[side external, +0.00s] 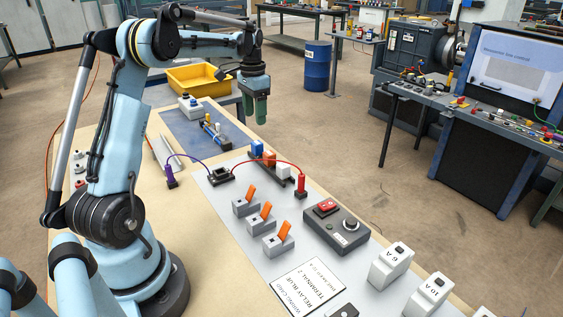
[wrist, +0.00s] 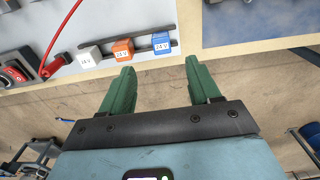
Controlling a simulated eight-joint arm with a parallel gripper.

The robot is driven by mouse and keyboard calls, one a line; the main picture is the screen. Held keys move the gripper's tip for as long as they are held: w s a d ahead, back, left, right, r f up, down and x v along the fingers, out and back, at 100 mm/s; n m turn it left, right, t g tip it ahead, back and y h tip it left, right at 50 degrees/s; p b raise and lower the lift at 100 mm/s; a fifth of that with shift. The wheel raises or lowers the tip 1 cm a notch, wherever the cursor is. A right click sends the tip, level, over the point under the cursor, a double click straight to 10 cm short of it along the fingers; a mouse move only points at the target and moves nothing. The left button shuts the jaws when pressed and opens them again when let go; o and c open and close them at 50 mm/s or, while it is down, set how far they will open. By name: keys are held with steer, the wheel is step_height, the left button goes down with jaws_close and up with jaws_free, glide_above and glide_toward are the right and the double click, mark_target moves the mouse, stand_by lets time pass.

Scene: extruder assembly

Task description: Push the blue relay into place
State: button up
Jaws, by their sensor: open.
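The blue relay (side external: 256,148), a small block, stands at the far end of a row on a dark rail. In the wrist view the blue relay (wrist: 161,43) shows its 24 V label and lies beyond the fingertips. An orange relay (wrist: 122,50) and a white relay (wrist: 88,57) stand beside it on the rail (wrist: 113,43). My gripper (side external: 256,118) hangs in the air with green fingers pointing down, apart from the relays. In the wrist view my gripper (wrist: 160,66) is open and empty. I cannot tell how deep the blue relay sits.
A red plug (side external: 301,184) with a red cable arching over the relays stands near the row. Orange-lever switches (side external: 266,212) and a control box (side external: 335,228) stand on the grey panel. A blue mat (side external: 190,130) holds tools. A yellow bin (side external: 195,79) stands behind.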

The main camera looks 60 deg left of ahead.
mark_target(257, 142)
step_height(257, 142, down, 6)
steer(key=shift+r, duration=0.15)
steer(key=shift+w+a+f, duration=0.1)
steer(key=shift+f, duration=1.3)
steer(key=shift+w+f, duration=0.1)
steer(key=shift+f, duration=1.25)
steer(key=c, duration=1)
steer(key=shift+c, duration=0.2)
steer(key=shift+r, duration=0.15)
